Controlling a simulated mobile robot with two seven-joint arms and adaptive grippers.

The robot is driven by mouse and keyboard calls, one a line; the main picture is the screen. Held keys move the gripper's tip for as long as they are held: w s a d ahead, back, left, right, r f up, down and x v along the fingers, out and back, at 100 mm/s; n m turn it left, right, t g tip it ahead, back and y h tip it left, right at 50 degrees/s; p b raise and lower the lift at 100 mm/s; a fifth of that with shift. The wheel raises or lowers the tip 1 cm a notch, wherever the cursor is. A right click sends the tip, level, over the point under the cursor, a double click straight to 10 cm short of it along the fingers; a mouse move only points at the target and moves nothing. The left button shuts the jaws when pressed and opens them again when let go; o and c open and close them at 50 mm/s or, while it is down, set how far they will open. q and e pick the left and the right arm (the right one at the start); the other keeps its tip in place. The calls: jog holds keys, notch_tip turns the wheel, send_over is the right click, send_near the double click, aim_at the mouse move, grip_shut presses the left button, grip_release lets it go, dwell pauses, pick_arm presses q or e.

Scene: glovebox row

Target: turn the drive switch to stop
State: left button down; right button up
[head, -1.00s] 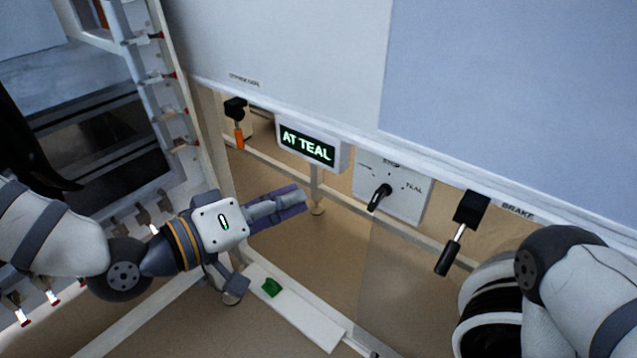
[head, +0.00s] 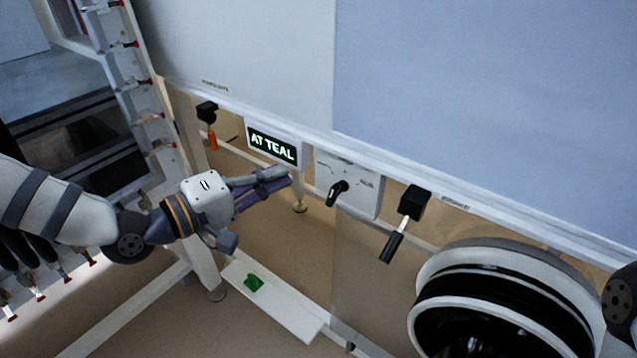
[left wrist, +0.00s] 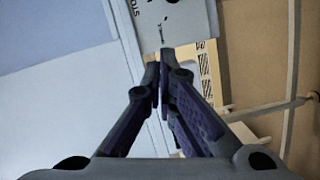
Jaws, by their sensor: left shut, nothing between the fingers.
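The drive switch is a black lever knob (head: 338,192) on a white plate (head: 362,202) below the panel edge. Its handle slants down and to the left in the head view. The plate's small print is too blurred to read fully. The plate also shows at the top of the left wrist view (left wrist: 196,22). My left gripper (head: 286,178) is shut and empty, left of the plate and apart from the knob. My right gripper is out of view.
A lit display (head: 272,146) reading "AT TEAL" sits left of the switch plate. A black-handled lever (head: 398,238) hangs to its right, and an orange-handled one (head: 212,138) at far left. A white beam (head: 280,302) with a green piece (head: 254,283) lies below.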

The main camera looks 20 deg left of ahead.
aim_at(333, 195)
pick_arm(q)
jog(key=x, duration=0.4)
jog(key=shift+s+f, duration=0.1)
jog(key=shift+f, duration=0.05)
jog(key=shift+s+d, duration=0.2)
jog(key=shift+d, duration=0.4)
jog(key=shift+s+d, duration=0.2)
jog(key=shift+d, duration=0.45)
jog(key=shift+s+d+f, duration=0.2)
jog(key=shift+d, duration=0.4)
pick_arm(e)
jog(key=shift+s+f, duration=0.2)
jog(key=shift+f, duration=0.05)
pick_arm(q)
jog(key=shift+s+d+r+m+p, duration=0.25)
jog(key=shift+d+r+m+p, duration=0.25)
jog(key=shift+d+p, duration=0.15)
jog(key=shift+d, duration=0.15)
jog(key=shift+f, duration=0.25)
jog(key=shift+f+y, duration=0.1)
jog(key=shift+y, duration=0.2)
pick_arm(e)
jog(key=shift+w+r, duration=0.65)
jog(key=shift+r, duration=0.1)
